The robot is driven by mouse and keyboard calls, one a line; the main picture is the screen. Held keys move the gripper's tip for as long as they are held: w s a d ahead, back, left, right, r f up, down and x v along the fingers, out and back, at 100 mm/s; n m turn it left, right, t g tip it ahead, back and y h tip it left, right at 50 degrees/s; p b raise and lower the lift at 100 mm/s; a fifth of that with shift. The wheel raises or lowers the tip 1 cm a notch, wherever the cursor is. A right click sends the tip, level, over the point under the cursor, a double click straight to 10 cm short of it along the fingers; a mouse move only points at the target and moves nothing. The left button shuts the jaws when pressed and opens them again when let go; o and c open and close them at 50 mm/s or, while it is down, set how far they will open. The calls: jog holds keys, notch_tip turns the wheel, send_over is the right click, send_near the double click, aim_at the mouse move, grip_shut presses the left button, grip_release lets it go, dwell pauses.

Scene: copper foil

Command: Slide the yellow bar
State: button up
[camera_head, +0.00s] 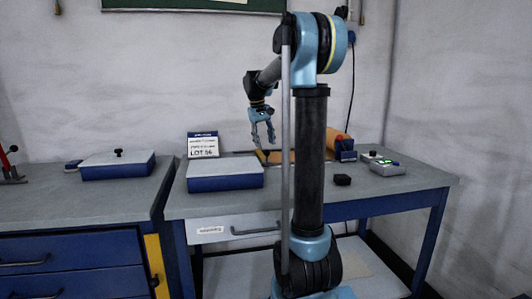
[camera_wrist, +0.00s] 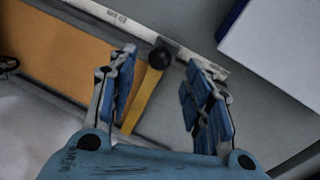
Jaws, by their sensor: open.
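The yellow bar (camera_wrist: 143,101) shows in the wrist view as a narrow yellow strip with a round black knob (camera_wrist: 160,57) at its upper end. My gripper (camera_wrist: 161,62) is open. In that picture the knob lies between its two fingertips, with no visible contact; the height gap is hard to judge. In the head view my gripper (camera_head: 263,136) points down over the back of the right-hand bench, where the bar is too small to make out clearly.
An orange copper sheet (camera_wrist: 60,48) lies left of the bar, beside a pale printed strip (camera_wrist: 105,12). A grey-lidded blue box (camera_head: 225,175) stands left of my gripper.

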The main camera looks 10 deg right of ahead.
jog(key=shift+w+d+f, duration=0.1)
jog(key=shift+d+f, duration=0.15)
jog(key=shift+f, duration=0.9)
jog(key=shift+w+d+f, duration=0.1)
jog(key=shift+d+f, duration=0.1)
jog(key=shift+f, duration=0.95)
grip_shut()
